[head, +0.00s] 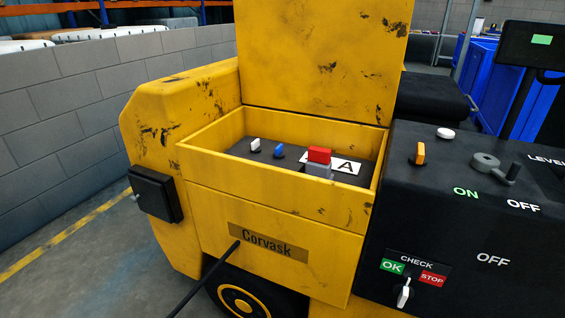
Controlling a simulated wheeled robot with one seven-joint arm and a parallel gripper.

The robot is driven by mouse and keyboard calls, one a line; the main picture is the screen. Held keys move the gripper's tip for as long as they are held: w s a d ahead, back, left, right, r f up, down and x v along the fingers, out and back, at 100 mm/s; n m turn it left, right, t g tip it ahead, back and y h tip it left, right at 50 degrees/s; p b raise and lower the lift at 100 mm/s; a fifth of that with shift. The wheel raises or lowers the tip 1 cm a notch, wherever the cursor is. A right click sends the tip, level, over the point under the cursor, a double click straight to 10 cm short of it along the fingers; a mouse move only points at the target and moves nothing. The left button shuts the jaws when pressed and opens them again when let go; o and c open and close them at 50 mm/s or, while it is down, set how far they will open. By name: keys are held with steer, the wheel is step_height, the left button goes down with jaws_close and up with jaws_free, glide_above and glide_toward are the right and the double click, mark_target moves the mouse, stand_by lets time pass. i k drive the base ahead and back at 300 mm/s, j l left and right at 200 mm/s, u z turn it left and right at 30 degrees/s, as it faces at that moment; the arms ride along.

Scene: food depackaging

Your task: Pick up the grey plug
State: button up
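My gripper is not in view.
White (255,145) and blue (279,150) switches stand left of the blocks; an "A" label (346,166) lies right. The raised yellow lid (320,60) stands behind. A black control panel (470,230) with knobs is at right. A thin black rod (205,279) crosses the lower front.

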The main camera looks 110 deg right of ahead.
mark_target(319, 164)
steer(key=k+j+z, duration=0.2)
steer(key=z, duration=0.25)
steer(key=k+j+z, duration=0.15)
steer(key=z, duration=0.3)
steer(key=k+z, duration=0.4)
steer(key=k, duration=0.2)
